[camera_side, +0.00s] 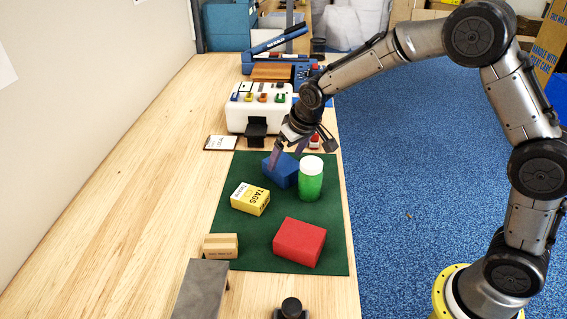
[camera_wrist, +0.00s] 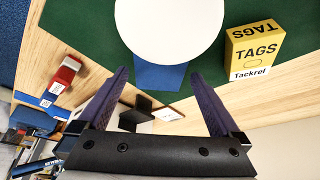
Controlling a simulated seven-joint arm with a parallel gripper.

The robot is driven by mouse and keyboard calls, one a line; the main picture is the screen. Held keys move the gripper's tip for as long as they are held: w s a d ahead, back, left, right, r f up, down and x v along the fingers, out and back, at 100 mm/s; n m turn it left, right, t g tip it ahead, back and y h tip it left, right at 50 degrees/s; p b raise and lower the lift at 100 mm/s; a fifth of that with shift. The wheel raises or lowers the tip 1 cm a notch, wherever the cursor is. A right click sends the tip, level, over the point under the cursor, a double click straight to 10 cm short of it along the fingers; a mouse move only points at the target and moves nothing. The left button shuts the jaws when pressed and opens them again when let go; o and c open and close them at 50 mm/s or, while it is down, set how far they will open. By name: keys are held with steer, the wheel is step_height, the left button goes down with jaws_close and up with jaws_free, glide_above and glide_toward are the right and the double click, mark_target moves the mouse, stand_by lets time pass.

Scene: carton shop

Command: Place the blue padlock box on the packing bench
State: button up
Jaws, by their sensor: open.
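The blue padlock box (camera_side: 284,174) lies on the green mat on the packing bench (camera_side: 135,180). It sits at the far part of the mat, just left of a green jar with a white lid (camera_side: 311,178). My gripper (camera_side: 286,160) is open at the box, with its purple fingers pointing down. In the wrist view the blue box (camera_wrist: 160,78) shows between my gripper's fingertips (camera_wrist: 160,75), partly hidden by the white lid. I cannot tell whether the fingers touch the box.
A yellow tags box (camera_side: 250,199), a red box (camera_side: 300,242) and a small tan carton (camera_side: 221,246) stand nearer. A white machine (camera_side: 258,110) stands beyond the green mat (camera_side: 262,235). Bare wood lies to the left.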

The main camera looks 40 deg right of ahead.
steer(key=v, duration=0.7)
steer(key=shift+s+r, duration=0.2)
steer(key=shift+r, duration=0.2)
steer(key=s+r, duration=0.2)
steer(key=s+d+r, duration=0.1)
steer(key=s+r, duration=0.1)
steer(key=s, duration=0.1)
steer(key=shift+d, duration=0.15)
steer(key=s+d, duration=0.1)
steer(key=s, duration=1.2)
steer(key=s+d+r+t, duration=0.1)
steer(key=s+d, duration=0.1)
steer(key=s, duration=1.1)
steer(key=shift+r, duration=0.3)
